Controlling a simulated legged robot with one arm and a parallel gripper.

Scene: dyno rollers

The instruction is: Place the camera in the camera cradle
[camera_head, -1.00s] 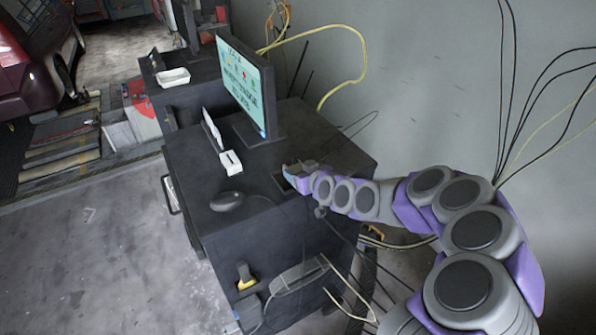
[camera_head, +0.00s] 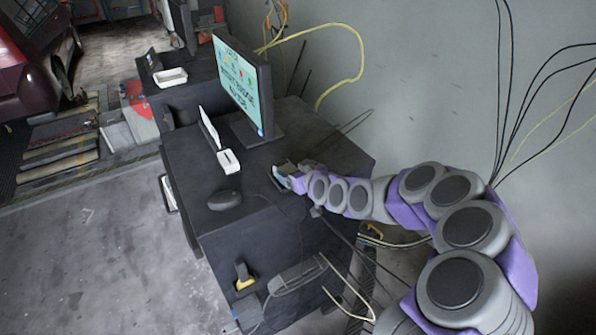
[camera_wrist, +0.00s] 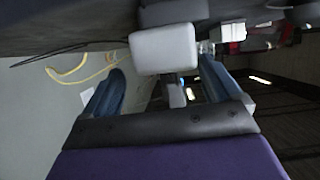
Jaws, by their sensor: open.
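A small white block-shaped item (camera_head: 229,161) sits on the black cabinet top (camera_head: 190,160), near the monitor's foot. I cannot tell whether it is the camera or its cradle. My gripper (camera_head: 281,175) is over the right part of the cabinet top, right of the white item and apart from it. In the wrist view, my gripper (camera_wrist: 162,68) shows two blue fingers spread apart. A pale rounded block (camera_wrist: 163,50) appears ahead, between and beyond the fingertips; it is not gripped. No other item is clearly recognizable as the camera or cradle.
A monitor (camera_head: 240,85) stands on the cabinet, with a thin upright panel (camera_head: 209,128) beside it. A dark mouse (camera_head: 225,200) lies near the front edge. A white tray (camera_head: 171,77) sits on a farther cabinet. Cables hang along the wall (camera_head: 430,80) at right.

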